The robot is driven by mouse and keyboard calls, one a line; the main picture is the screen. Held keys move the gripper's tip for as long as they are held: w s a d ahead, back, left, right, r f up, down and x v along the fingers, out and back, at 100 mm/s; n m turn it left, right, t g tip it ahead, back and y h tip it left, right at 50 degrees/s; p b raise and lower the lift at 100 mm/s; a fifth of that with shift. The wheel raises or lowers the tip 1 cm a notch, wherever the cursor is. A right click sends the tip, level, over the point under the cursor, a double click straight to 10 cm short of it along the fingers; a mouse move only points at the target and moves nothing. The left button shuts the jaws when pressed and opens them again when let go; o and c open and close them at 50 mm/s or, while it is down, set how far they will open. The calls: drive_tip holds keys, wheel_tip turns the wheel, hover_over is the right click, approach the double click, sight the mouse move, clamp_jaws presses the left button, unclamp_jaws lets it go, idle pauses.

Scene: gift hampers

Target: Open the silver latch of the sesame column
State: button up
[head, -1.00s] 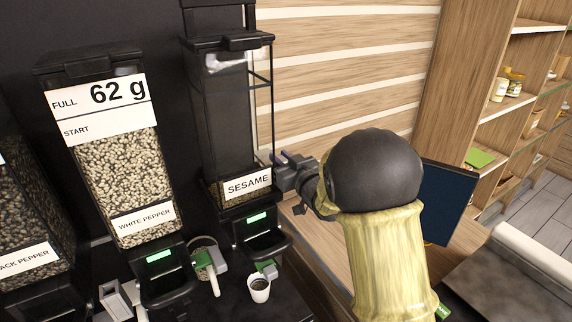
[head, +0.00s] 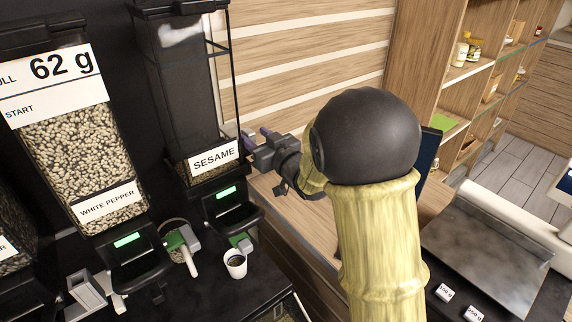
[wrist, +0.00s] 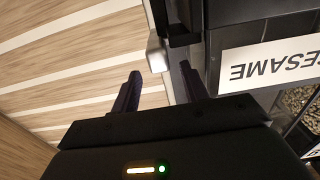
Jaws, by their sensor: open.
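The sesame column (head: 190,95) is a tall dark clear dispenser with a SESAME label (head: 214,158) and a little seed at its bottom. In the wrist view the label (wrist: 270,62) is upside down at the right. The silver latch (wrist: 157,52) shows in the wrist view at the column's side, just beyond and between my fingertips. My gripper (head: 256,139) is at the column's right side, near label height. In the wrist view my gripper (wrist: 160,84) is open, with nothing visible between its fingers. I cannot tell whether a finger touches the column.
A white pepper column (head: 85,150) stands left of the sesame column. A slatted wood wall (head: 300,60) is behind.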

drive_tip(key=b+v, duration=0.4)
drive_tip(key=v, duration=0.9)
